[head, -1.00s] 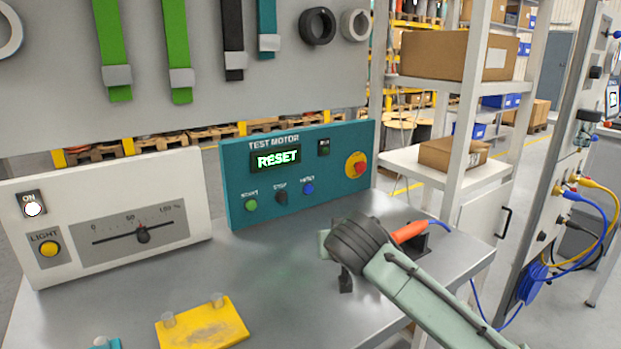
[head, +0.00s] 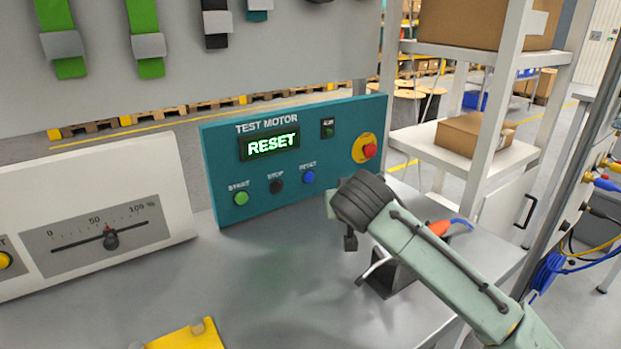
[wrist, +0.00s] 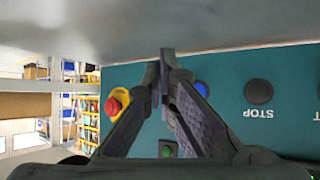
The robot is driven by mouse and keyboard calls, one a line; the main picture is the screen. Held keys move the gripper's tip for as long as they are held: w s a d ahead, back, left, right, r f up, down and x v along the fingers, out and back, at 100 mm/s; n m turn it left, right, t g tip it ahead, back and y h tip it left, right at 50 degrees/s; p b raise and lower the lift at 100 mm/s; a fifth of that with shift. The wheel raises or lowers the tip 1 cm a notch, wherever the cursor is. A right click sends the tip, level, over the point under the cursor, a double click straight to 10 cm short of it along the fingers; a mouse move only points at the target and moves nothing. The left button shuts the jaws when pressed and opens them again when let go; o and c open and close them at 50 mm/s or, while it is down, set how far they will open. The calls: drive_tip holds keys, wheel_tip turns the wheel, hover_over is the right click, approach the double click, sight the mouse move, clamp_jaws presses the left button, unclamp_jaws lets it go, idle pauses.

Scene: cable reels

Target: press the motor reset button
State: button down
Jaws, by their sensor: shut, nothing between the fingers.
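The teal test motor panel (head: 222,172) stands at the back of the bench, and its display (head: 270,145) reads RESET. The blue reset button (head: 308,177) is at its lower right, beside the black stop button (head: 276,186) and green start button (head: 241,198). My gripper (head: 350,243) is in front of the panel, below and right of the blue button in the head view. In the wrist view, which shows the panel upside down, my gripper (wrist: 167,52) is shut and empty. The blue button (wrist: 202,88) shows just right of the fingers, with no contact visible.
A red emergency knob (head: 369,150) on a yellow plate is at the panel's right. A black holder (head: 388,279) with an orange-handled tool (head: 438,228) stands behind my arm. A white slider panel (head: 165,180) is at the left. The bench middle (head: 270,270) is clear.

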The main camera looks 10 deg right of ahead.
drive_tip(key=shift+w+a+p, duration=0.1)
drive_tip(key=shift+w+a, duration=0.45)
drive_tip(key=shift+w, duration=0.8)
drive_tip(key=shift+w+a+p, duration=0.15)
drive_tip(key=shift+w+a, duration=0.4)
drive_tip(key=shift+w, duration=0.75)
drive_tip(key=shift+w+a+p, duration=0.1)
drive_tip(key=shift+w+a, duration=0.45)
drive_tip(key=shift+w, duration=0.8)
drive_tip(key=shift+w, duration=0.15)
drive_tip(key=shift+w+a, duration=0.15)
drive_tip(key=shift+w, duration=0.1)
drive_tip(key=shift+w+a, duration=0.15)
drive_tip(key=shift+w, duration=0.25)
drive_tip(key=shift+s, duration=0.15)
drive_tip(key=shift+s+d, duration=0.3)
drive_tip(key=shift+s, duration=0.35)
drive_tip(key=shift+s+d+b, duration=0.25)
drive_tip(key=shift+s+d, duration=0.05)
drive_tip(key=shift+s, duration=0.5)
drive_tip(key=shift+s+d+b, duration=0.2)
drive_tip(key=shift+s+d, duration=0.15)
drive_tip(key=shift+s, duration=0.4)
drive_tip(key=shift+s+d+b, duration=0.25)
drive_tip(key=shift+s+d, duration=0.05)
drive_tip(key=shift+s, duration=0.5)
